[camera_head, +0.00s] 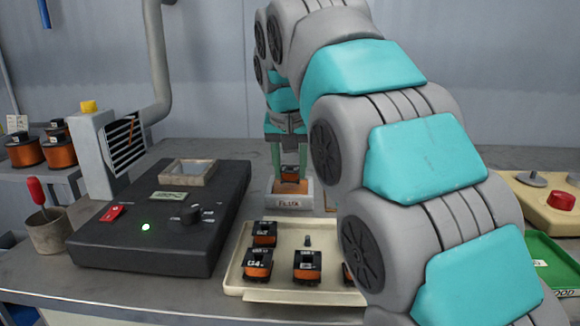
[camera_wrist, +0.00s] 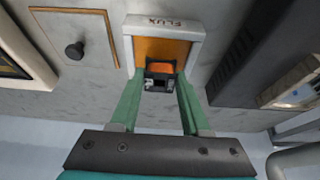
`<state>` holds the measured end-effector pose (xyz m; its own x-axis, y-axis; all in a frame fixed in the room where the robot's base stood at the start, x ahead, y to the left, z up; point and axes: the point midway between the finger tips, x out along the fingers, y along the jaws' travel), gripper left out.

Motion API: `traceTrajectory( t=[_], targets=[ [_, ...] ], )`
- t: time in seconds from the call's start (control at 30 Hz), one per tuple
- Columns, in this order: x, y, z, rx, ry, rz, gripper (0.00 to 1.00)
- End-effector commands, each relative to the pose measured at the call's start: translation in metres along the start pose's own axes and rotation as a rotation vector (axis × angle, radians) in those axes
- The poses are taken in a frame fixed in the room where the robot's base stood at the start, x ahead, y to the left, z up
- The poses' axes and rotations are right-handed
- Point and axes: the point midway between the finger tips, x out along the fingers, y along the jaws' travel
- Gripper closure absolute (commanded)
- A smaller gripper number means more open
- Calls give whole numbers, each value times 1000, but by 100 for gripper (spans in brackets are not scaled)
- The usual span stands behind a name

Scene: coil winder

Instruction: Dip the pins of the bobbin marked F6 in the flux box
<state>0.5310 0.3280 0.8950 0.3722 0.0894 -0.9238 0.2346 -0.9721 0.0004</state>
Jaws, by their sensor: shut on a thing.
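My gripper (camera_head: 289,165) is shut on a bobbin (camera_head: 290,173) with an orange winding and black flanges. The bobbin also shows between the green fingers in the wrist view (camera_wrist: 160,69). Its mark is not readable in either view. The white flux box (camera_head: 293,202), lettered FLUX, stands behind the parts tray. In the wrist view the flux box (camera_wrist: 203,23) has an orange-brown inside, and the bobbin is over its opening. I cannot tell whether the pins touch the flux, as the bobbin's underside is hidden.
A cream tray (camera_head: 290,296) holds several bobbins, one marked G4 (camera_head: 257,269), and a small dark peg (camera_head: 307,241). A black machine (camera_head: 150,243) with a square pot (camera_head: 188,171) and green light is at left. My arm hides much of the right side.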

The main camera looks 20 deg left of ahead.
Motion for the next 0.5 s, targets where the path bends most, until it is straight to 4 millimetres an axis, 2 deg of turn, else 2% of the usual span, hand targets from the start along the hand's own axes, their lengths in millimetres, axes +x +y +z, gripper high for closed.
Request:
traceTrajectory(
  t=[0.5],
  targets=[
    [7, 0, 3, 0, 0, 0, 100]
  ],
)
